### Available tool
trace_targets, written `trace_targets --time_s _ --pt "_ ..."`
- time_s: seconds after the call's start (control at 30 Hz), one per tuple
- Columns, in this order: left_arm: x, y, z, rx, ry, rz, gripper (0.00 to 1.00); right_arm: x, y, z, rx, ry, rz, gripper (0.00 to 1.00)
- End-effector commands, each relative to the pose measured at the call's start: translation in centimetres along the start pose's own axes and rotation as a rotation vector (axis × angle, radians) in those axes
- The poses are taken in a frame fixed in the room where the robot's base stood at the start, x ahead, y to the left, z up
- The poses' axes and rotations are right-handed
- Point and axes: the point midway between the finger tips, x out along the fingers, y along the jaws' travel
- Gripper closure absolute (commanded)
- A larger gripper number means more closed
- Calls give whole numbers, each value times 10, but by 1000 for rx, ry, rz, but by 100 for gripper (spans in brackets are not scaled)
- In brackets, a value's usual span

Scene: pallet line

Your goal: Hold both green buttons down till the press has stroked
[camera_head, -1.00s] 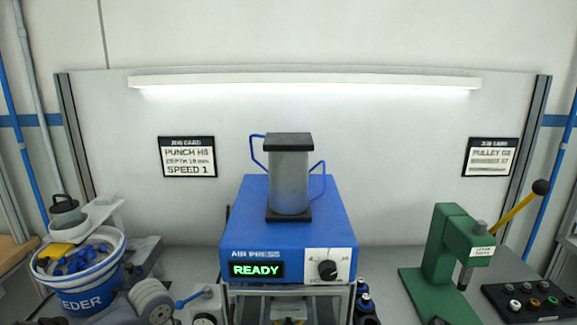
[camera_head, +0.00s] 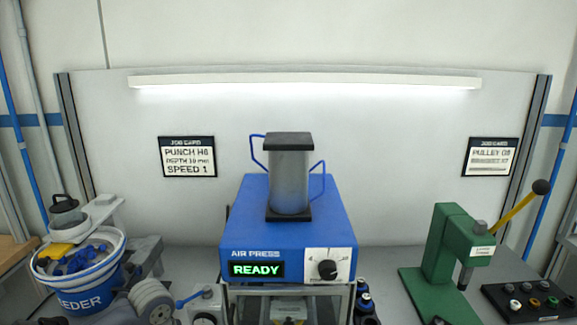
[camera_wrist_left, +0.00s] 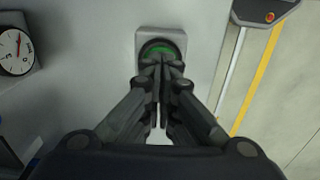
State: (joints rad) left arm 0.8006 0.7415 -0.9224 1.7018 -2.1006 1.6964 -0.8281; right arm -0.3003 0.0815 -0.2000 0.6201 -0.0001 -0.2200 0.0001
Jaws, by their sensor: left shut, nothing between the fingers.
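The air press (camera_head: 290,213) is a blue box with a grey cylinder on top. Its display (camera_head: 257,270) reads READY in green. In the left wrist view, a green button (camera_wrist_left: 158,48) sits in a dark ring on a pale square base. My left gripper (camera_wrist_left: 161,62) is shut and empty, its fingertips over the button's near part. I cannot tell whether they touch it or whether it is pressed down. The second green button is not seen. My right gripper is not in view.
A blue feeder bucket (camera_head: 85,297) stands at left. The wrist view shows a round gauge (camera_wrist_left: 15,50) and a dark box with an orange button (camera_wrist_left: 269,16).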

Motion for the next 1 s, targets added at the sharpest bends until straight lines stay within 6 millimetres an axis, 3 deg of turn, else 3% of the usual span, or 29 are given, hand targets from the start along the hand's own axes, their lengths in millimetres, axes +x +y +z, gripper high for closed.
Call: trace_targets --time_s 1.0 --pt "16 0 0 0 0 0 100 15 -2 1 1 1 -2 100"
